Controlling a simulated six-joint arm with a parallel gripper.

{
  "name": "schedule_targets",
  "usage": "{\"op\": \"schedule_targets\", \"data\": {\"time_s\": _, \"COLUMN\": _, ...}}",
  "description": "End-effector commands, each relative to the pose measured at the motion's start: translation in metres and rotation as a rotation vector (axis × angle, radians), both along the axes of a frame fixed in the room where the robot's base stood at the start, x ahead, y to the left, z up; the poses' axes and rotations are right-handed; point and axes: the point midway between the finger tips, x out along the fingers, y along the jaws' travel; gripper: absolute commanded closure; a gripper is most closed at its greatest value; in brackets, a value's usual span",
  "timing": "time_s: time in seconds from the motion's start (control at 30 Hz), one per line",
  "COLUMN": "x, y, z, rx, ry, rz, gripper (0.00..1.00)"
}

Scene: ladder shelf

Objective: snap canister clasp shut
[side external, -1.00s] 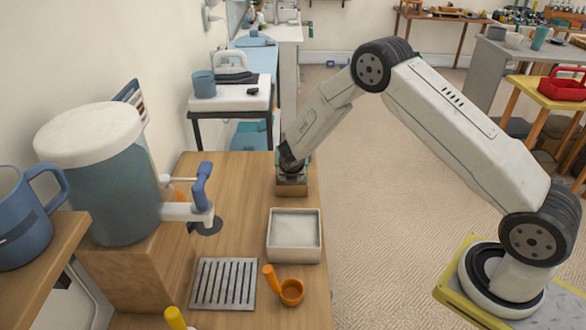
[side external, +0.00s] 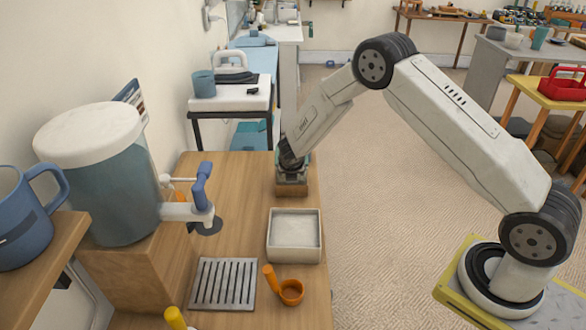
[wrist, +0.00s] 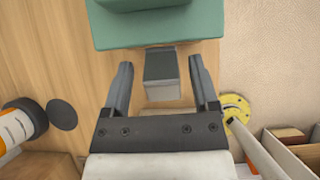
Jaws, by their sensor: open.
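A teal-green body (wrist: 155,27), which I take to be the canister, fills the top of the wrist view. A grey block-like tab (wrist: 160,72), perhaps its clasp, sticks out below it. My gripper (wrist: 161,66) is open, with one dark finger on each side of the tab and a gap at each side. I cannot tell whether the clasp is latched. In the side view my gripper (side external: 292,162) is low over the far end of the wooden counter, above a small wooden block (side external: 291,189). It mostly hides the canister; only a little teal (side external: 307,160) shows there.
A large dispenser (side external: 110,185) with a blue-handled tap stands at the left. A white tray (side external: 294,254), slatted metal grate (side external: 224,284) and orange scoop (side external: 290,291) lie nearer on the counter. An orange-labelled bottle (wrist: 18,128) is at the wrist view's left.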

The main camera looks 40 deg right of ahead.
Motion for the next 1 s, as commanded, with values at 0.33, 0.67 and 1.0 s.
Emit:
{"op": "schedule_targets", "data": {"time_s": 0.33, "x": -0.008, "y": 0.009, "z": 0.017, "rx": 0.0, "ry": 0.0, "rz": 0.001, "gripper": 0.24}}
{"op": "schedule_targets", "data": {"time_s": 0.67, "x": -0.016, "y": 0.016, "z": 0.031, "rx": 0.001, "ry": 0.001, "rz": 0.0, "gripper": 0.24}}
{"op": "schedule_targets", "data": {"time_s": 1.0, "x": -0.023, "y": 0.024, "z": 0.047, "rx": 0.001, "ry": -0.001, "rz": 0.001, "gripper": 0.24}}
